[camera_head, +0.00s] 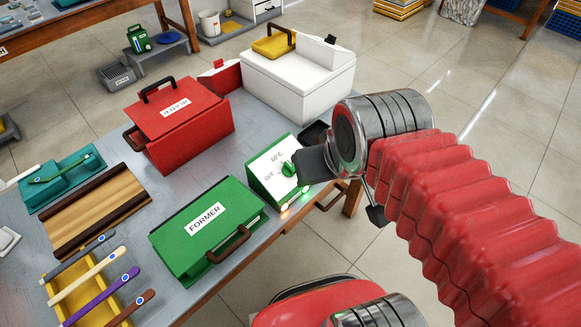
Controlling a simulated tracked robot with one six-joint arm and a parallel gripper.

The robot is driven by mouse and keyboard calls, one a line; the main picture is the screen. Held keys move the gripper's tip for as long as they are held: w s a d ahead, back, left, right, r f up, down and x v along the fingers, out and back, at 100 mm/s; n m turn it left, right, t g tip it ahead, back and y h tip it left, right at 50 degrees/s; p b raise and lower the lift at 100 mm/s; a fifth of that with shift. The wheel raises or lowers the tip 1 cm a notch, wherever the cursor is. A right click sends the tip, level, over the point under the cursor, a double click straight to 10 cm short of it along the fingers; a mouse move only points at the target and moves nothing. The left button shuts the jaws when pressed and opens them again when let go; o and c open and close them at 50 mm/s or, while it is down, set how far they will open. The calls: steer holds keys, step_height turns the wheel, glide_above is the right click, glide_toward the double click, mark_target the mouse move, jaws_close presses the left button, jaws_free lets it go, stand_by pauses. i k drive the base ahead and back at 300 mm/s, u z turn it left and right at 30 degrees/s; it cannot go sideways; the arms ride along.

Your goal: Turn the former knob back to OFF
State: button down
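The former's control box (262,181) is green with a white sloping face marked OFF and 60°C. It stands at the table's right edge, beside the green FORMER case (190,236). Its green knob (289,169) sits on the right part of the face; which mark it points to is too small to tell. Small lights glow along the box's front edge. My gripper (345,188) is just right of the knob, its dark fingers spread apart with nothing between them. The nearer finger plate overlaps the box's right side in the view; whether it touches the knob I cannot tell.
A red HEATER case (182,124) and a white box (300,83) stand behind on the grey table. A yellow rack (62,291) holds several temple arms at the front left. A dark tray (315,134) lies behind my gripper. Open floor is on the right.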

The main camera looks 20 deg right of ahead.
mark_target(288, 168)
steer(key=u, duration=0.9)
steer(key=i, duration=0.35)
steer(key=u, duration=0.05)
